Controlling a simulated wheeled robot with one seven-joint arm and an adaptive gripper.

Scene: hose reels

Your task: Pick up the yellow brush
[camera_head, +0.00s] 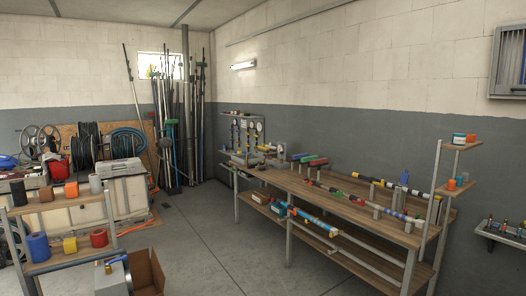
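I cannot make out a yellow brush for certain. Long-handled brushes and poles (185,120) lean upright in the far corner; the heads I can make out look green or dark. Several small long red, green and dark pieces (311,160) lie on the workbench (345,208), perhaps brush heads. A yellow block-like piece (70,245) sits on the low shelf at the left. My gripper is not in view.
The concrete floor (205,235) is open between the workbench on the right and the shelf rack (75,203) on the left. An open cardboard box (147,272) stands at the front left. Hose reels (86,146) and a white cabinet (122,190) stand behind.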

